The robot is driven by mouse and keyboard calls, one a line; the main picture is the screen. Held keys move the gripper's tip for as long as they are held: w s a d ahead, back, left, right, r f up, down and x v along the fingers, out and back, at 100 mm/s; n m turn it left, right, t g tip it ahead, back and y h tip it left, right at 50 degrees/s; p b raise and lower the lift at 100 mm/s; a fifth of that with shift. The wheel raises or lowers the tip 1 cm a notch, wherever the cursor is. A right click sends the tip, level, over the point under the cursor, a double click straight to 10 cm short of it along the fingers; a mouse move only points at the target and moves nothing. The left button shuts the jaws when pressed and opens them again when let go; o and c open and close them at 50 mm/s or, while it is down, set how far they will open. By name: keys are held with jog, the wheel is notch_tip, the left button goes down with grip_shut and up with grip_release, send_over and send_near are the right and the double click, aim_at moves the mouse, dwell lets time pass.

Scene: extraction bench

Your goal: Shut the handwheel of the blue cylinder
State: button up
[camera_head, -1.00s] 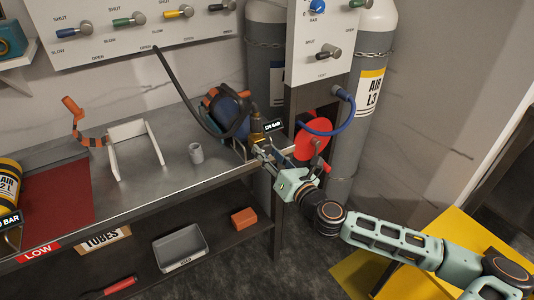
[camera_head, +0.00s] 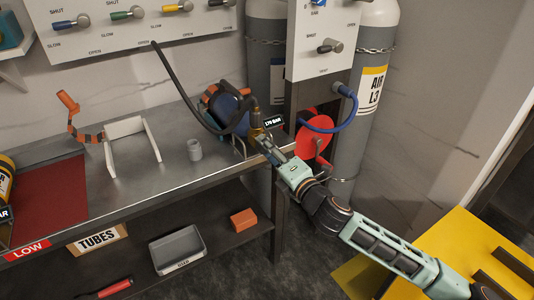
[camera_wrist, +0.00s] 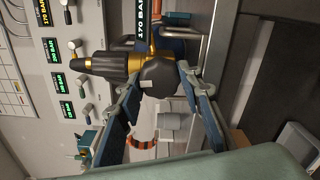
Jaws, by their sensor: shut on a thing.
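The blue cylinder (camera_head: 231,113) lies on its side at the right end of the bench, with a brass valve (camera_head: 256,133) at its near end. A black hose runs to this valve. My gripper (camera_head: 264,145) is at the valve, over the bench's right edge. In the wrist view my gripper's two fingers (camera_wrist: 158,80) are closed on either side of the dark handwheel (camera_wrist: 157,72). The brass and black hose fitting (camera_wrist: 105,64) is just beside it. In the head view the handwheel is hidden by my gripper.
A "170 BAR" display (camera_head: 274,122) stands beside the valve. A blue hose (camera_head: 335,127) and a red disc (camera_head: 313,132) are close on the right. Grey cylinders (camera_head: 372,100) stand behind.

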jog(key=shift+m, duration=0.6)
jog(key=shift+a+b, duration=0.1)
jog(key=shift+b, duration=0.2)
jog(key=o, duration=1.2)
jog(key=shift+c, duration=0.2)
jog(key=shift+s, duration=0.1)
jog(key=v, duration=0.7)
jog(key=shift+d, duration=0.2)
jog(key=shift+s, duration=0.15)
